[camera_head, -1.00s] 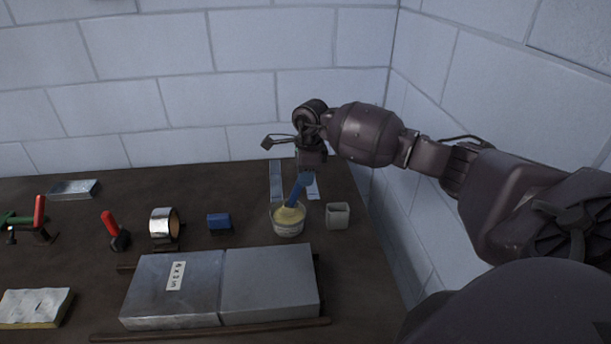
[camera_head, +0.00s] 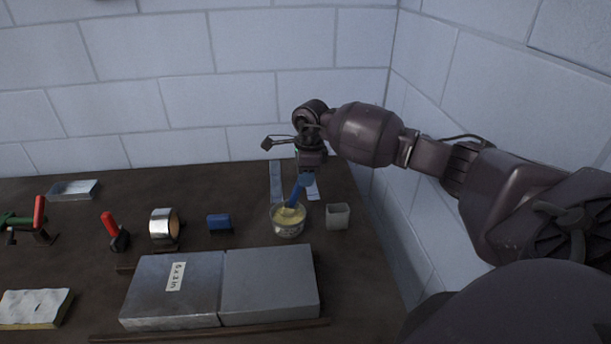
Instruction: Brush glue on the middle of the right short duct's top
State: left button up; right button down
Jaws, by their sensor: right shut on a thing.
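My right gripper (camera_head: 308,172) is shut on the blue brush (camera_head: 298,190) and holds it tilted, handle up. The brush's lower end is in the pot of yellowish glue (camera_head: 288,224); its bristles are hidden there. The right short duct (camera_head: 270,284) is a grey metal box in front of the pot. It butts against the left short duct (camera_head: 172,288), which bears a white label. The right duct's top looks bare. My left gripper is not in view.
A small grey cup (camera_head: 338,216) stands right of the pot, and a blue block (camera_head: 219,223) left of it. A tape roll (camera_head: 163,224), a red-handled tool (camera_head: 112,230) and a metal tray (camera_head: 74,190) are further left. Dark rails lie along the ducts. A wall is close on the right.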

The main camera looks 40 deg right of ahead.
jog(key=shift+r+p, duration=1.55)
jog(key=shift+r, duration=1.9)
